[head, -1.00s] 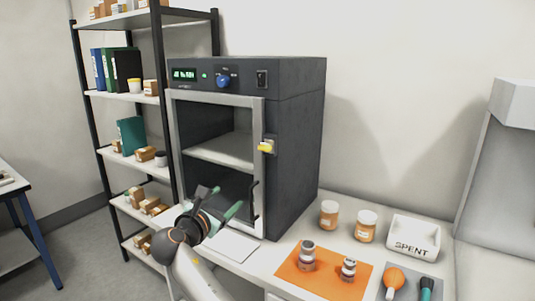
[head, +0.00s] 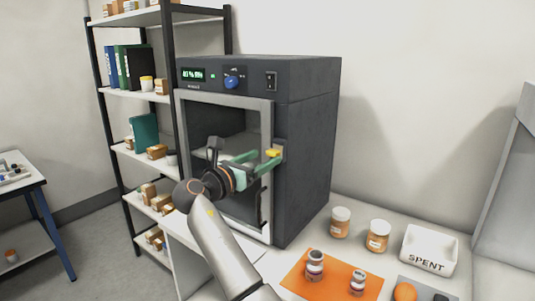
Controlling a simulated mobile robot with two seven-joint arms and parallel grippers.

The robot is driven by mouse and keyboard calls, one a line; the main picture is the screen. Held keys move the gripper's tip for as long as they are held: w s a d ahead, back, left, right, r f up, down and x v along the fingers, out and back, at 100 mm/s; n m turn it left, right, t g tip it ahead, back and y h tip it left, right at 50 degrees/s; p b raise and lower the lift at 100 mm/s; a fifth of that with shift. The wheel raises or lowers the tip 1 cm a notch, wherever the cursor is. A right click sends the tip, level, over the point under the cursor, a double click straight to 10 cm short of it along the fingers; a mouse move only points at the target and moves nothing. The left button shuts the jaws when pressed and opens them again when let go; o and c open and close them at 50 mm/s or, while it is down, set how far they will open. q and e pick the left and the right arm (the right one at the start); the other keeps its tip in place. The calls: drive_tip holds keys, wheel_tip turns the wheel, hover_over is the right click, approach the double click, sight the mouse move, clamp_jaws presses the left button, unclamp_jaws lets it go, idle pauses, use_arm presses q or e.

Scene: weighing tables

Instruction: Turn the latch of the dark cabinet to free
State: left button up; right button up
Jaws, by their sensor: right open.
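The dark cabinet (head: 308,150) stands on the bench, its light-framed glass door closed. Its latch (head: 273,153), with a yellow handle, is on the door's right edge and looks roughly horizontal. My right gripper (head: 266,161) has green fingers, is open, and has its fingertips at the latch. They partly cover it, and I cannot tell whether they touch it. My left gripper is not in view.
Two amber jars (head: 340,222) and a white SPENT tray (head: 429,250) stand right of the cabinet. Two small jars (head: 315,265) stand on an orange mat (head: 335,284). A shelf rack (head: 172,120) stands to the left.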

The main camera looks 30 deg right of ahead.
sight(273, 153)
drive_tip(key=shift+x, duration=1.5)
drive_tip(key=shift+c, duration=0.2)
drive_tip(key=shift+a, duration=0.1)
clamp_jaws()
